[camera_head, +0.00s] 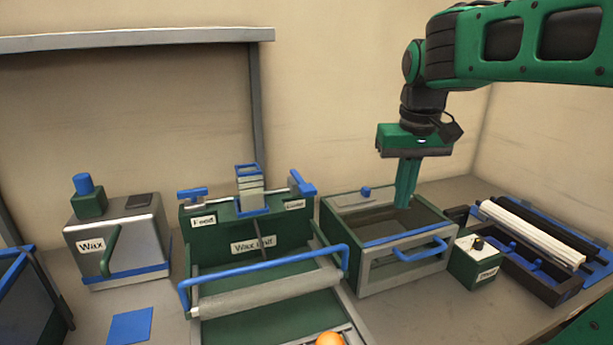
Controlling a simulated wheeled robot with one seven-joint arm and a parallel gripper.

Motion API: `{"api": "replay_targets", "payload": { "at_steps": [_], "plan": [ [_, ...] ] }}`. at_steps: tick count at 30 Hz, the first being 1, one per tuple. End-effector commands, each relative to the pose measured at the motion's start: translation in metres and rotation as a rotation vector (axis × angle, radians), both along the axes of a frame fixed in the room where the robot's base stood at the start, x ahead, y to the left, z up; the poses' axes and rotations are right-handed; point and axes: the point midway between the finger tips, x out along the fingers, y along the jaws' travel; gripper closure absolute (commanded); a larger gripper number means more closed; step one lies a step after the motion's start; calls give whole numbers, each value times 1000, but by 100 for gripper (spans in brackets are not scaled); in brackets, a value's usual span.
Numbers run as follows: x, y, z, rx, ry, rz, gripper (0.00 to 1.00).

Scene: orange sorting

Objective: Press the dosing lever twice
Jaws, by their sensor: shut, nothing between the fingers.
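The wax unit (215,240) stands in the middle, with a small blue-handled lever on each side of its top. The left lever (193,193) is above a label reading "Feed". The right lever (301,185) has a blue handle and is above a small label (295,204) that looks like "Dose" but is hard to read. My gripper (403,205) points down with its green fingers together and nothing held. It hangs over the open green-and-grey box (405,275), to the right of the right lever and apart from it.
A grey wax container (135,240) with a blue cap stands left. A blue bar (265,268) and roller cross the unit's front; an orange (329,339) lies at the bottom edge. A small button box (474,262) and a rack with rolls (535,235) stand right.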

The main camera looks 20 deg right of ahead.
Motion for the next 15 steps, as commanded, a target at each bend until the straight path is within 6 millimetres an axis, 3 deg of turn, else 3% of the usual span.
{"api": "replay_targets", "payload": {
  "at_steps": [1,6,10,15],
  "plan": [
    [24,16,20,-6,-21,45,100],
    [81,73,79,-11,-85,171,100],
    [106,111,110,-6,-120,242,100],
    [120,138,131,0,-144,288,100]
  ]
}}
